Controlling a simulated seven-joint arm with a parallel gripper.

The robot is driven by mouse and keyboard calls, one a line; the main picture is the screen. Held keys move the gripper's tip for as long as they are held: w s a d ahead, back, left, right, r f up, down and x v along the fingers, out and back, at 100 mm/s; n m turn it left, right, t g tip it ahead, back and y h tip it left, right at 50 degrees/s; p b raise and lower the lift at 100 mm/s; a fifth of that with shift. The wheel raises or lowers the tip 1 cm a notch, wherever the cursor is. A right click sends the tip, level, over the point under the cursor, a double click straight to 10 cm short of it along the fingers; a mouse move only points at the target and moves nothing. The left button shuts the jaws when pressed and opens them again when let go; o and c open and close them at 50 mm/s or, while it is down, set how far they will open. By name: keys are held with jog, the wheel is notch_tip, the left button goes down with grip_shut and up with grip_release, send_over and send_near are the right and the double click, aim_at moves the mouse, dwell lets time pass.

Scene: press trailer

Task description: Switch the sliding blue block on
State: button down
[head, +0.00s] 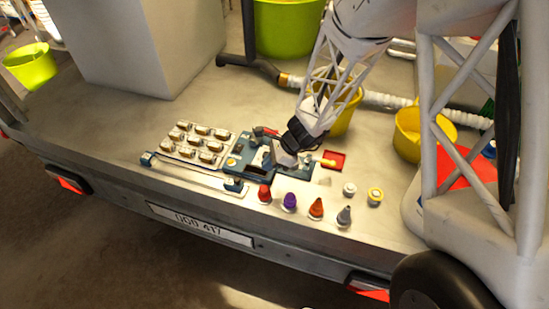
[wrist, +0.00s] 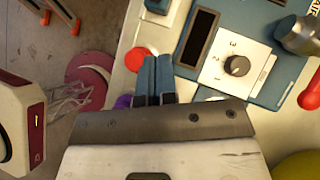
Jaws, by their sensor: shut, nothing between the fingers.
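A long pale rail (head: 190,172) lies along the front of the trailer bed in the head view. I cannot tell for sure which one slides. In the wrist view a blue piece (wrist: 158,6) shows at the top edge, cut off, and seems to be the rail's right end. My gripper (wrist: 153,62) is shut and empty, its two blue fingers side by side. In the head view my gripper (head: 288,160) is over the blue panel, right of the rail.
A blue panel (head: 238,162) with a dial (wrist: 236,66) and a red lever (wrist: 312,90) lies under my gripper. Red (head: 264,193), purple (head: 290,201), orange (head: 316,208) and grey (head: 344,215) knobs stand along the front edge. A switch panel (head: 187,155) lies behind the rail.

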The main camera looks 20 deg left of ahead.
aim_at(242, 183)
jog(key=x, duration=0.6)
jog(key=shift+s+a+r, duration=0.2)
jog(key=shift+s+a, duration=0.15)
jog(key=shift+a, duration=0.2)
jog(key=shift+s+a+f, duration=0.1)
jog(key=shift+s+a, duration=0.1)
jog(key=shift+a, duration=0.25)
jog(key=shift+s+a+f, duration=0.1)
jog(key=shift+s+a, duration=0.1)
jog(key=shift+a, duration=0.2)
jog(key=a, duration=2.3)
jog(key=shift+a, duration=0.25)
jog(key=shift+d, duration=0.1)
